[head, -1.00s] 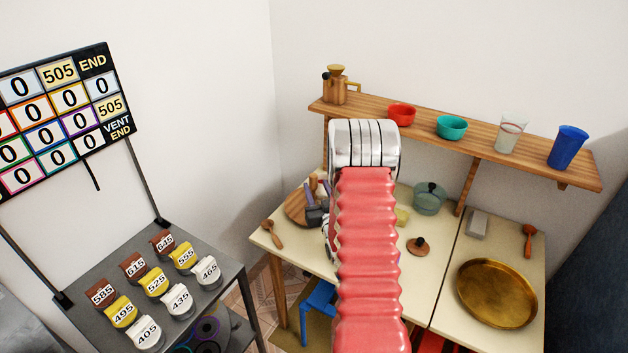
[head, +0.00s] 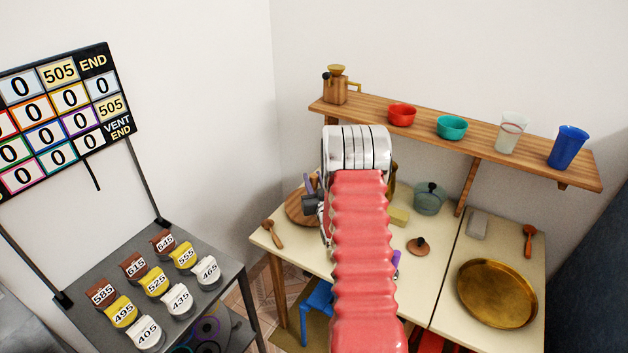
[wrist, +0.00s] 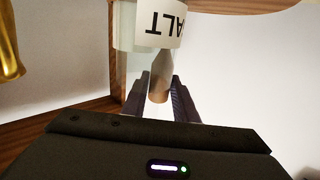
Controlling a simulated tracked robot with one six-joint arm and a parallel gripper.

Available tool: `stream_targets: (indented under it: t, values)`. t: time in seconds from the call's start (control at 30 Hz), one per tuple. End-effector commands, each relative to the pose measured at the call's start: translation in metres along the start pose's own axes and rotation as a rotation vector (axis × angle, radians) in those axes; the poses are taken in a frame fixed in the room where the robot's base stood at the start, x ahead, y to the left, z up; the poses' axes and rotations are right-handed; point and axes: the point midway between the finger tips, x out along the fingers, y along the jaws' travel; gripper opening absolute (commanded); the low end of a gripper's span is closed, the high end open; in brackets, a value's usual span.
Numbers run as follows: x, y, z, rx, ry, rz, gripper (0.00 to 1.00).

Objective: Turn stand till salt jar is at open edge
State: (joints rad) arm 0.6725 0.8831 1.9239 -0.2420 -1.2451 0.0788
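The salt jar (wrist: 158,28) is white with black letters, upside down in the wrist view, at the top middle. The round wooden stand (head: 299,208) lies at the back left of the table, partly hidden by my gripper and arm in the head view. My gripper (head: 309,196) is over the stand's right part. In the wrist view my gripper (wrist: 161,88) has its two dark fingers apart, one on each side of a narrow grey-brown bottle-shaped thing (wrist: 160,74). I cannot tell whether they touch it. The salt jar cannot be made out in the head view.
A wooden spoon (head: 272,233) lies left of the stand. A yellow sponge (head: 398,216), a teal pot (head: 430,198) and a brown lid (head: 418,246) are to the right. A shelf (head: 450,140) with bowls and cups runs above. A brass tray (head: 497,293) lies far right.

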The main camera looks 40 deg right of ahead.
Motion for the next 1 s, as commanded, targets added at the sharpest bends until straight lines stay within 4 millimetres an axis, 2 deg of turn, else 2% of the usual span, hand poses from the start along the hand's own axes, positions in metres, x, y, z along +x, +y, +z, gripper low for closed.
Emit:
stream_targets:
  t: [0.03,0.37,0.77,1.0]
  values:
    - [-0.0001,0.0001,-0.0001,0.0,0.0,0.0,0.22]
    - [-0.0002,-0.0002,-0.0001,0.0,0.0,-0.001,0.0]
    - [0.0003,0.0016,-0.0003,0.0,0.001,0.003,0.0]
    - [-0.0015,0.0095,-0.0001,0.0,0.0,0.038,0.0]
